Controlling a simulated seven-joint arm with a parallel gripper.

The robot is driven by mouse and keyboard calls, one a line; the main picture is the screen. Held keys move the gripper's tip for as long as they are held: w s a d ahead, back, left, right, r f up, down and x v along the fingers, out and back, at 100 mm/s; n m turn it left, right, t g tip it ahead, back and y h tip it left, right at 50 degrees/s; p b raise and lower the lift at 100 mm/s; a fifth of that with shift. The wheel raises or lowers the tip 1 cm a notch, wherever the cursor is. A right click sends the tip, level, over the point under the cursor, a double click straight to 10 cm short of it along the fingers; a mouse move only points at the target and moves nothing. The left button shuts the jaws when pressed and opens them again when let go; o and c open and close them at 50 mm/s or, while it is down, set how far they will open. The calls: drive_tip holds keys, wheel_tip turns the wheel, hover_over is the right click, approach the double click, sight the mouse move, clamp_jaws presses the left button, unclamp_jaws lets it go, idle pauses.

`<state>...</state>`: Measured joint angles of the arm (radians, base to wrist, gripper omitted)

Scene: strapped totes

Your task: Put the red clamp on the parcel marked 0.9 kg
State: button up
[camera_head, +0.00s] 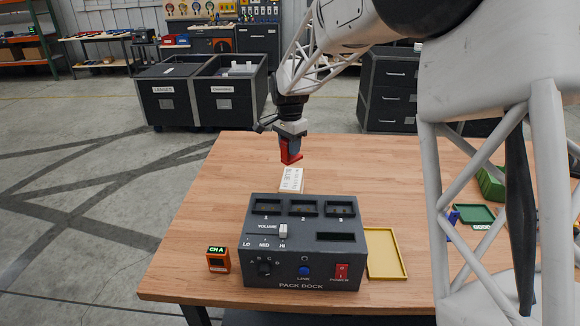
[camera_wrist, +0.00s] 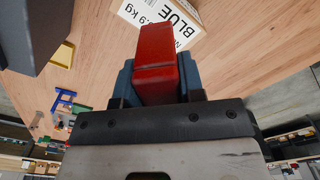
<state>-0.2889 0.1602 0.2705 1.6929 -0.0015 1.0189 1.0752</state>
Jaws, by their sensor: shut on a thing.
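My gripper (camera_head: 289,144) is shut on the red clamp (camera_head: 291,157), above the back part of the wooden table. In the wrist view the red clamp (camera_wrist: 155,62) sits between the blue fingers and points away from the wrist. A small pale parcel (camera_head: 291,180) lies on the table behind the dark dock, just below the clamp in the head view. In the wrist view the parcel (camera_wrist: 184,12) shows a white label with "BLUE" and ".9 kg"; the clamp covers part of it, and the leading digit is unclear. The clamp appears apart from the parcel.
The dark pack dock (camera_head: 303,245) stands in front of the parcel. An orange box reading "CH A" (camera_head: 218,259) is at its left and a yellow tray (camera_head: 385,252) at its right. Green and blue items (camera_head: 475,214) lie farther right. The table left of the parcel is clear.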

sight(290, 164)
drive_tip(key=shift+f, duration=1.45)
drive_tip(key=shift+f, duration=0.1)
drive_tip(key=shift+f, duration=1.75)
drive_tip(key=shift+f, duration=0.15)
drive_tip(key=o, duration=1.1)
wheel_tip(290, 164, up, 12)
drive_tip(key=shift+r, duration=0.1)
